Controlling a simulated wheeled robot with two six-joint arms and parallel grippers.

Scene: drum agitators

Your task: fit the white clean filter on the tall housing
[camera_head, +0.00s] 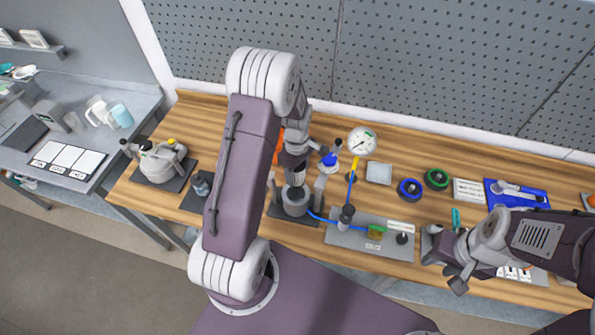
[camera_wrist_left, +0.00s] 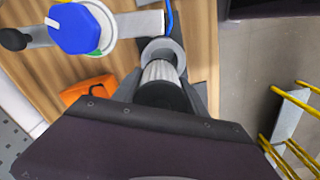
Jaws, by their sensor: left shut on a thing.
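My left gripper (camera_head: 296,176) points down over the grey tall housing (camera_head: 296,203) near the middle of the bench. It is shut on the white filter, a pale ribbed cylinder (camera_wrist_left: 160,72) with a black end (camera_wrist_left: 163,97) in the left wrist view. The filter's far end lines up with the round grey rim of the housing (camera_wrist_left: 163,47); I cannot tell whether they touch. In the head view the arm and gripper mostly hide the filter. My right gripper (camera_head: 452,262) hangs over the right front of the bench; its finger gap is unclear.
A blue knob (camera_head: 330,159), also in the left wrist view (camera_wrist_left: 80,28), stands close beside the housing. An orange thing (camera_wrist_left: 88,91) lies nearby. A dial gauge (camera_head: 362,141), a blue hose (camera_head: 322,217) and a grey plate (camera_head: 345,236) with fittings lie right of it.

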